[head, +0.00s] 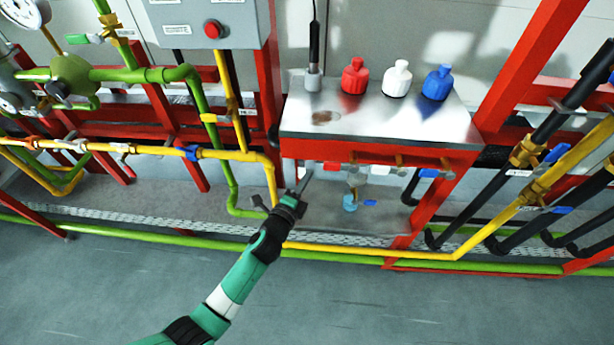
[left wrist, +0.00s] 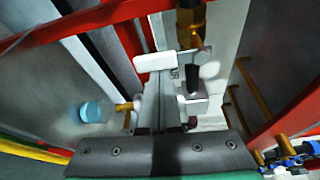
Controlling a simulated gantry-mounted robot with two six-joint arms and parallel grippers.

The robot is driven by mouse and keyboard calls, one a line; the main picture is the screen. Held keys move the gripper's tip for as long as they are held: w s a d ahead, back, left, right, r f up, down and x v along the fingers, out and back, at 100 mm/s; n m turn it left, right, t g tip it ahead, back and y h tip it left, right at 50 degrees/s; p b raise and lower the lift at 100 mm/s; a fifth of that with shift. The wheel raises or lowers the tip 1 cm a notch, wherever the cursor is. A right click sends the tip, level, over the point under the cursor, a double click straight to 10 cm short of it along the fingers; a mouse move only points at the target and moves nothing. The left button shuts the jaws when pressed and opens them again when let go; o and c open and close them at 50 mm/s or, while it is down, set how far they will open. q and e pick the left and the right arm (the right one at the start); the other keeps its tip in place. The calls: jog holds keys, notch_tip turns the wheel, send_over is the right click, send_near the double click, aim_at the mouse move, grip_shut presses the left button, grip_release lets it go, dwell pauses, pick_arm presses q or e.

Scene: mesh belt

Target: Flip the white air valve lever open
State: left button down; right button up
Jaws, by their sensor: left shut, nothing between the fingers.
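A white lever (left wrist: 155,62) on a metal valve with a brass fitting (left wrist: 191,18) shows in the left wrist view, just beyond my fingertips. My left gripper (left wrist: 163,85) is shut with nothing between its fingers. Its tips look close to the lever, but I cannot tell whether they touch it. In the head view my left gripper (head: 303,184) is below the front left of the metal shelf. A small white piece (head: 380,169) shows under that shelf, right of a red one (head: 333,166); I cannot tell whether it is the same lever. My right gripper is not in view.
Red, white and blue bottles stand on the metal shelf (head: 300,122). Red posts and yellow pipes (head: 455,257) surround the space. The floor (head: 430,315) in front is clear.

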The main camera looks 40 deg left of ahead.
pick_arm(q)
jog(key=s+a+r+m+g+y+p, duration=0.3)
jog(key=s+a+m+g+p, duration=0.1)
jog(key=m+p, duration=0.9)
jog(key=shift+a+r+g+p, duration=0.3)
jog(key=shift+g+p, duration=0.5)
jog(key=shift+p, duration=1.35)
jog(key=shift+a+f, duration=0.1)
notch_tip(320, 180, down, 5)
jog(key=b, duration=0.5)
jog(key=r+p+v, duration=0.1)
jog(key=p+v, duration=0.6)
jog(key=v, duration=0.3)
